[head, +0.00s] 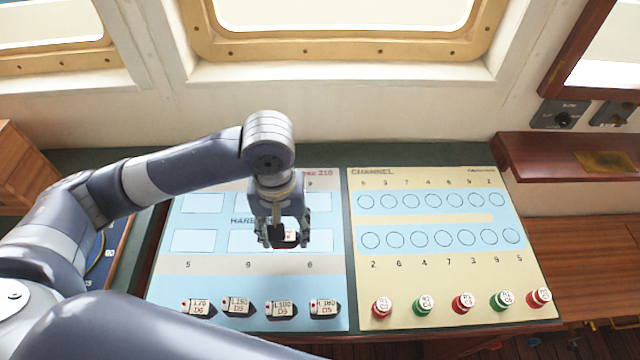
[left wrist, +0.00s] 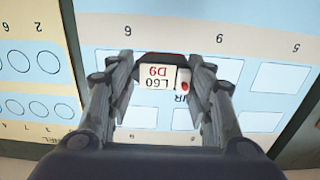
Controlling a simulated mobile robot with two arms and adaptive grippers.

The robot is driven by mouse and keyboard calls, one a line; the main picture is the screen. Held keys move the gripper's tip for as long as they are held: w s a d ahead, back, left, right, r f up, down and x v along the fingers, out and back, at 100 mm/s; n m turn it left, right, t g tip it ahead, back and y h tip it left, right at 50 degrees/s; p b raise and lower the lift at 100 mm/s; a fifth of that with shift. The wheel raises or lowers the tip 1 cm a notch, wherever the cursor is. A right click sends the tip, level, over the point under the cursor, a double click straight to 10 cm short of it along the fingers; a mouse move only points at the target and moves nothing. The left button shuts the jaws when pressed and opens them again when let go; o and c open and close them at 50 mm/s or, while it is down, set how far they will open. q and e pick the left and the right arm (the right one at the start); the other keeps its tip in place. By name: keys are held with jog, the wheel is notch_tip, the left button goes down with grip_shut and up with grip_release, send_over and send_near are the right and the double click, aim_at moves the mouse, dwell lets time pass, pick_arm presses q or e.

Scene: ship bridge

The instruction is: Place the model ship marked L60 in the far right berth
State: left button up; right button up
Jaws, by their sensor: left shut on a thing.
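The model ship marked L60 D9 (left wrist: 158,77) is dark-hulled with a white labelled top and a red dot. It is between the fingers of my left gripper (head: 284,238), which is shut on it; the fingers also show in the left wrist view (left wrist: 160,90). In the head view only a small part of the ship (head: 289,236) shows. It appears held over the harbour board (head: 165,285), around the middle and right berths of the near row; its exact height is unclear. The far right berth (head: 322,204) looks empty, its left part hidden by my gripper.
Several other labelled ships (head: 281,309) stand along the board's near edge. The channel board (head: 400,285) lies to the right, with red and green buoys (head: 462,302) at its front. A wall and window frame (head: 340,55) rise behind the desk.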

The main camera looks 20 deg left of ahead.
pick_arm(q)
jog(key=w+p, duration=0.1)
jog(key=w, duration=0.5)
jog(key=shift+d+f, duration=0.1)
jog(key=p, duration=0.1)
send_over(310, 200)
jog(key=s, duration=0.1)
jog(key=shift+s+f, duration=0.15)
jog(key=shift+f, duration=0.2)
jog(key=shift+w+f, duration=0.15)
jog(key=shift+w, duration=0.45)
notch_tip(310, 200, down, 3)
jog(key=shift+r+p, duration=0.2)
jog(key=shift+p, duration=0.65)
jog(key=shift+f, duration=0.5)
pick_arm(e)
jog(key=r, duration=0.4)
jog(key=shift+s+a, duration=0.2)
jog(key=shift+s, duration=0.15)
jog(key=shift+a, duration=0.1)
pick_arm(q)
jog(key=o, duration=0.9)
jog(key=shift+f, duration=0.1)
jog(key=shift+o, duration=0.2)
pick_arm(e)
jog(key=shift+a, duration=0.1)
